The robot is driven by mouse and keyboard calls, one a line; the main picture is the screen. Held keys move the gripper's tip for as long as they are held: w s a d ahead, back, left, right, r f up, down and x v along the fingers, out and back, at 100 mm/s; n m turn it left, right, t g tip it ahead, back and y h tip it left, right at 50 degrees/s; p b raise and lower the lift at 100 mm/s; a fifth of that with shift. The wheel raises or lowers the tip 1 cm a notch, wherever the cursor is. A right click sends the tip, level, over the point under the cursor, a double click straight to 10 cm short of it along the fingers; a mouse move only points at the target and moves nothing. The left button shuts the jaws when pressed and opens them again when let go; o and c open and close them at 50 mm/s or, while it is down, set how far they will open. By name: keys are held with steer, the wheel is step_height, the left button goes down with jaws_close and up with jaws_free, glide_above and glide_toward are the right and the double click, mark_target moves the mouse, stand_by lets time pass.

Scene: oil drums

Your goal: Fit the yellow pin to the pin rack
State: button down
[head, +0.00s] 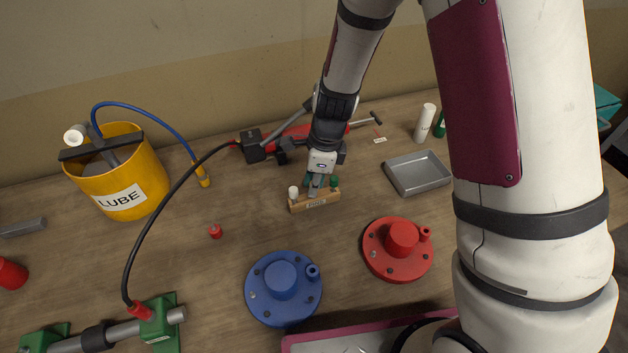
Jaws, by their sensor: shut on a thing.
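The pin rack (316,202) is a small wooden block labelled PINS, in the middle of the bench. A white pin (293,192) stands at its left end and a green pin (334,182) at its right end. My gripper (314,190) points down over the middle of the rack, between these pins, and is shut. The thing in its jaws is hidden by the fingers, and no yellow pin shows clearly anywhere on the bench. I cannot tell whether the held thing is seated in the rack.
A blue flanged cap (283,281) and a red flanged cap (400,241) lie in front of the rack. A small red piece (215,231) lies to the left. A grey tray (418,173) is to the right. A yellow LUBE bucket (122,180) stands at the back left.

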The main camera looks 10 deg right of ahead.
steer(key=shift+f, duration=0.15)
steer(key=c, duration=1.5)
jaws_free()
steer(key=shift+o, duration=0.2)
step_height(320, 180, up, 12)
steer(key=d, duration=0.1)
steer(key=shift+s+d, duration=0.2)
steer(key=shift+d, duration=0.2)
